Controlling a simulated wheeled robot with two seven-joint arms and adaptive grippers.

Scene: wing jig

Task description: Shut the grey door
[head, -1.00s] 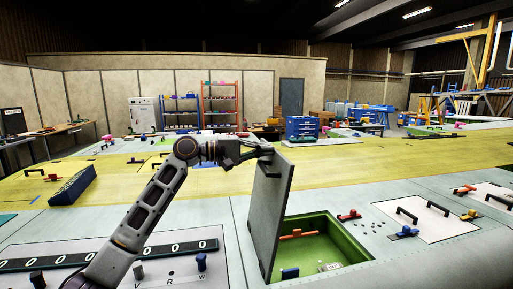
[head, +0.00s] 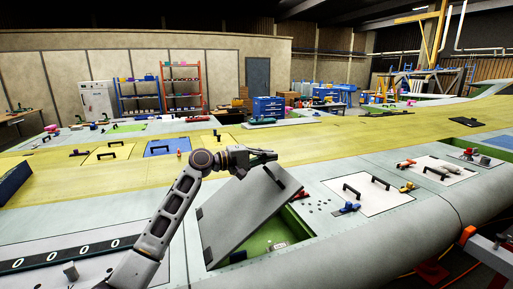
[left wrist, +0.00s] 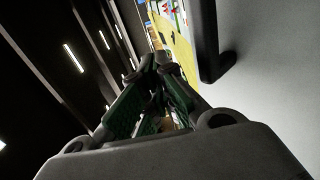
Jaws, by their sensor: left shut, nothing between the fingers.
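The grey door (head: 238,216) is a flat panel, tilted partway down over a green-lined bay (head: 292,222) in the wing surface. It is hinged along its left side. Its dark handle (head: 275,178) shows near the upper right edge. My left gripper (head: 272,155) is shut and empty, at the door's raised upper edge; I cannot tell whether it touches. In the left wrist view the shut fingers (left wrist: 162,62) lie beside the door's grey face (left wrist: 270,70) and a dark handle (left wrist: 212,45). My right gripper is not in view.
Right of the bay lies a white panel (head: 372,195) with black handles, and a blue clamp (head: 346,208) beside it. A numbered strip (head: 65,255) is at the front left. The yellow band (head: 330,140) behind the door is mostly clear.

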